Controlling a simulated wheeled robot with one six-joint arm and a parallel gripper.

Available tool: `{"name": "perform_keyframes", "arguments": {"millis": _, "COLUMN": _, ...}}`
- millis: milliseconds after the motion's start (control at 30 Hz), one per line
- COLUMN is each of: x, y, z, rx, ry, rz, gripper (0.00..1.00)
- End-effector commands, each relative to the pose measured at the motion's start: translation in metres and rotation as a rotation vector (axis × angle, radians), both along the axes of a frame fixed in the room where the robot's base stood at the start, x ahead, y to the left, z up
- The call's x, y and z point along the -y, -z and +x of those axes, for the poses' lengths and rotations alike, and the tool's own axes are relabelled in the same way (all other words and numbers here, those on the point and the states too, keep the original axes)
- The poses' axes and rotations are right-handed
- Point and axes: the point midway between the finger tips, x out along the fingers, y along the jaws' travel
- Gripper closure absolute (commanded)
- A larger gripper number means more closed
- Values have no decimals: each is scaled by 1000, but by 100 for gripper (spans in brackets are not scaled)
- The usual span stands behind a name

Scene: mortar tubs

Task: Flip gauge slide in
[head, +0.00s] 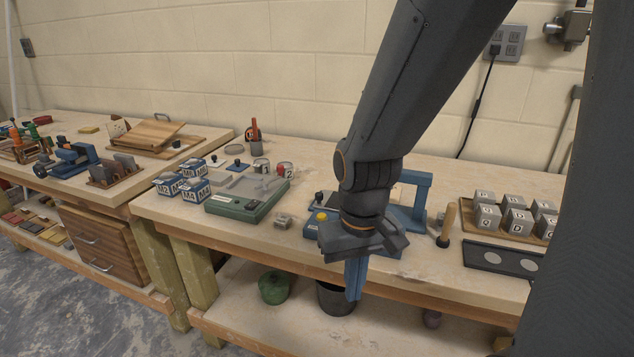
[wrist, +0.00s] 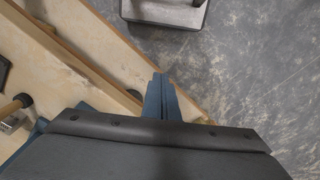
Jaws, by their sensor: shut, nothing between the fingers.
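My gripper (head: 353,296) points down at the bench's front edge with its blue fingers shut and empty. The closed fingers (wrist: 159,84) also show in the wrist view, over the bench edge and floor. A blue device (head: 311,232) with a yellow button and a black knob stands just left of my wrist, partly hidden by it. A blue upright frame (head: 423,197) stands behind my wrist. A green box (head: 237,206) with a grey recessed top stands farther left. I cannot tell which part is the gauge slide.
Blue-and-white blocks (head: 183,188) stand left of the green box. Lettered grey blocks (head: 515,221) sit on a board at right, behind a dark tray (head: 486,259). A green tub (head: 274,287) and a dark tub (head: 336,299) stand on the lower shelf.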

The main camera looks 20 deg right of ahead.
Motion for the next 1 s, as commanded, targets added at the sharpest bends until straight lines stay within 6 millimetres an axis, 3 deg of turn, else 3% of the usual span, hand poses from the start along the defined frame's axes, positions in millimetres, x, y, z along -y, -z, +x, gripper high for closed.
{"name": "perform_keyframes", "arguments": {"millis": 167, "x": 0, "y": -5, "z": 12, "rx": 8, "ry": -11, "rz": 4, "gripper": 100}}
{"name": "perform_keyframes", "arguments": {"millis": 267, "x": 2, "y": -20, "z": 47, "rx": 32, "ry": -47, "rz": 16, "gripper": 100}}
{"name": "perform_keyframes", "arguments": {"millis": 367, "x": 2, "y": -44, "z": 105, "rx": 74, "ry": -115, "rz": 36, "gripper": 100}}
{"name": "perform_keyframes", "arguments": {"millis": 500, "x": 5, "y": -76, "z": 198, "rx": 154, "ry": -238, "rz": 60, "gripper": 100}}
{"name": "perform_keyframes", "arguments": {"millis": 600, "x": 9, "y": -95, "z": 255, "rx": 209, "ry": -318, "rz": 70, "gripper": 100}}
{"name": "perform_keyframes", "arguments": {"millis": 700, "x": 13, "y": -109, "z": 300, "rx": 259, "ry": -388, "rz": 73, "gripper": 100}}
{"name": "perform_keyframes", "arguments": {"millis": 833, "x": 17, "y": -119, "z": 335, "rx": 301, "ry": -447, "rz": 74, "gripper": 100}}
{"name": "perform_keyframes", "arguments": {"millis": 1000, "x": 18, "y": -122, "z": 349, "rx": 319, "ry": -471, "rz": 73, "gripper": 100}}
